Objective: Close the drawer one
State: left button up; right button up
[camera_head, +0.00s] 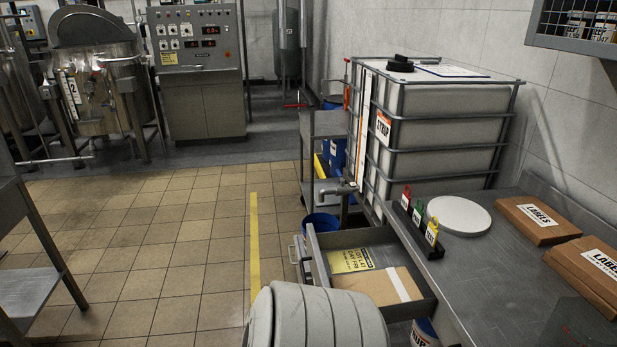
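The drawer (316,262) under the steel table on the right stands pulled out towards the left. Inside it lie a yellow-labelled packet (352,260) and a brown cardboard box (377,287). A handle (297,254) shows at the drawer's left end. A pale ribbed part of my own body covers the near side of the drawer at the bottom centre, so the near part of the drawer is hidden. I cannot tell whether that part touches the drawer. Neither of my grippers is in view.
The steel table (470,262) bears a round white disc (458,215), a rack of coloured tags (418,228) and label boxes (537,219). A caged syrup tank (440,130) stands behind. A blue bucket (321,223) stands beyond the drawer. The tiled floor (160,240) left of it is clear.

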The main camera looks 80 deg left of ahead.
aim_at(384, 248)
jog(key=u, duration=2.65)
